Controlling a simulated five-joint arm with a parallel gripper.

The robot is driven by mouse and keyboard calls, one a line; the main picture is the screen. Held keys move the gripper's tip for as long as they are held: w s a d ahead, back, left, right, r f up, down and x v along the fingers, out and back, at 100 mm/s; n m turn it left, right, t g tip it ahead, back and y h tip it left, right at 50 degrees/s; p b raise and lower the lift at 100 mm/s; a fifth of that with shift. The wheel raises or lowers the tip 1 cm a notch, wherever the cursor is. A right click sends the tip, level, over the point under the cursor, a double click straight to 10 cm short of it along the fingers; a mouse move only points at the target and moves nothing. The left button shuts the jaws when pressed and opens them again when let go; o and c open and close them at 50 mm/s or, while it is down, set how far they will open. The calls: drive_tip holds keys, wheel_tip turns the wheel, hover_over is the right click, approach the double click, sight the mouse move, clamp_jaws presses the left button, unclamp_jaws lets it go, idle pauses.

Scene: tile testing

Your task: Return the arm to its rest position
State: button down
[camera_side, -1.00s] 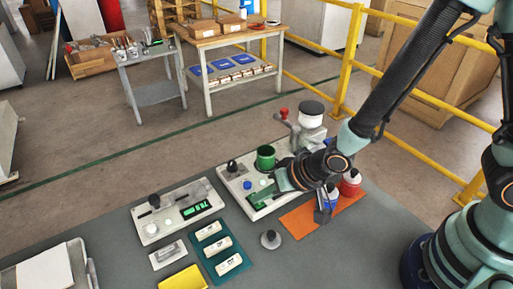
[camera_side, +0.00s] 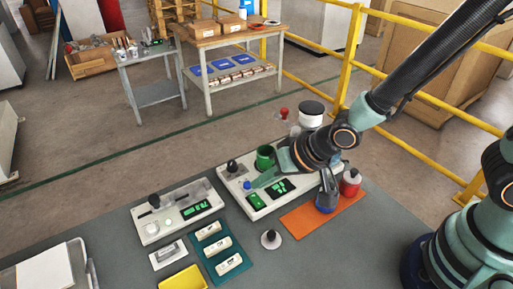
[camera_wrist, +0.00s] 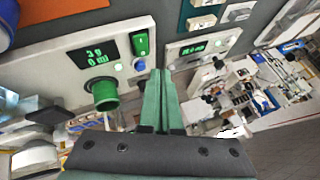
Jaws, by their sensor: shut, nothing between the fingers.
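My gripper (camera_side: 262,181) is over the right-hand tester (camera_side: 257,213), its teal fingers pointing down and left past the tester's green cup (camera_side: 264,153). In the wrist view my gripper (camera_wrist: 160,75) shows two long teal fingers lying together, shut with nothing between them. The tester's lit green display (camera_side: 283,186) is visible in the side view. My arm reaches in from the upper right, tilted down to the bench. The side view does not show clearly how far the fingertips are above the tester.
A second tester (camera_side: 160,225) stands to the left. White tiles (camera_side: 218,246) lie on a teal mat. Yellow railing (camera_side: 345,75) runs behind.

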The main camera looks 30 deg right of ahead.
drive_tip(key=shift+r, duration=0.6)
drive_tip(key=s+d+r+n+h, duration=0.1)
drive_tip(key=s+d+r+h, duration=0.1)
drive_tip(key=d+r, duration=0.5)
drive_tip(key=s+d+r+n+h, duration=0.1)
drive_tip(key=s+d+r, duration=0.2)
drive_tip(key=d+r, duration=0.4)
drive_tip(key=d, duration=0.6)
drive_tip(key=shift+s+d+r+g+h, duration=0.25)
drive_tip(key=shift+d+r+g+h, duration=0.05)
drive_tip(key=shift+r+g+h, duration=0.1)
